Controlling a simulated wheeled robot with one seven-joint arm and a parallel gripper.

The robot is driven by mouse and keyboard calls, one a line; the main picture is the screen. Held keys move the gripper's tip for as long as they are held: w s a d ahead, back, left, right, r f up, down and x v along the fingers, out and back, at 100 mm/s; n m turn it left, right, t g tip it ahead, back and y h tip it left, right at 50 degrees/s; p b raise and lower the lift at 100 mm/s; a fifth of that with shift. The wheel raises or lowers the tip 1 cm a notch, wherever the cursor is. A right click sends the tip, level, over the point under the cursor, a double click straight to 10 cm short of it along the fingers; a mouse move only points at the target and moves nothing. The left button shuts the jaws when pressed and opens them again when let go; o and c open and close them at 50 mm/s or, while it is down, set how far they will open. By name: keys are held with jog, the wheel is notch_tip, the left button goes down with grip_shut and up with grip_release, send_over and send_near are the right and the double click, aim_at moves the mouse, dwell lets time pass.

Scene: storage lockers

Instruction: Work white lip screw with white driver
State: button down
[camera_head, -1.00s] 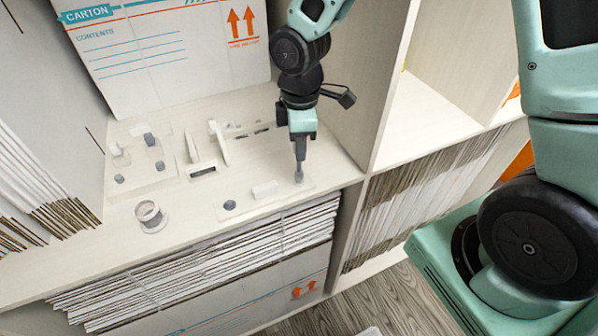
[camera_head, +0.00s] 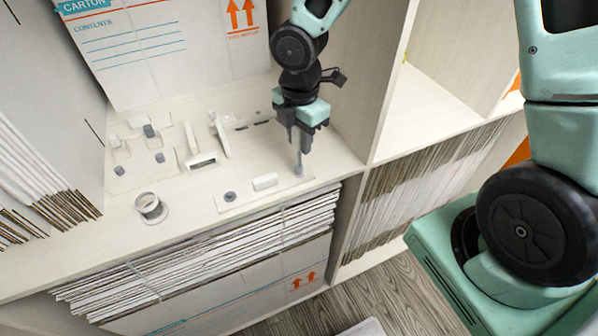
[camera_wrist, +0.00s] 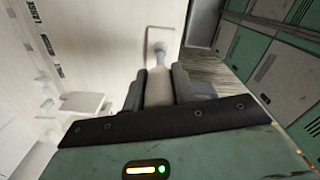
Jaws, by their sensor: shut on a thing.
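My gripper (camera_head: 299,132) is shut on the white driver (camera_head: 299,155) and points down at the front right of the shelf. The driver also shows between both fingers in the wrist view (camera_wrist: 160,87). Its lower end meets a grey screw (camera_head: 299,170) at the right end of a thin white plate (camera_head: 248,195); whether it is fully seated I cannot tell. In the wrist view a grey round part (camera_wrist: 160,46) lies at the driver's far end on the plate. A second grey screw head (camera_head: 230,196) and a white block (camera_head: 265,181) sit farther left on the plate.
A white ring-shaped cup (camera_head: 150,207) stands left of the plate. Several white fixtures with grey knobs (camera_head: 149,131) fill the back left. A carton (camera_head: 160,50) stands behind. A divider wall (camera_head: 352,85) rises close to the right of my arm. Flattened boards (camera_head: 210,240) lie below the shelf.

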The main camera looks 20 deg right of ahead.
jog(key=shift+f, duration=0.15)
jog(key=m+b, duration=0.1)
jog(key=m, duration=0.2)
jog(key=shift+f, duration=0.15)
jog(key=shift+m, duration=1.1)
jog(key=shift+m+b, duration=0.85)
jog(key=shift+m, duration=0.35)
jog(key=m, duration=0.2)
jog(key=shift+s+m, duration=0.1)
jog(key=shift+m, duration=0.2)
jog(key=shift+b, duration=0.35)
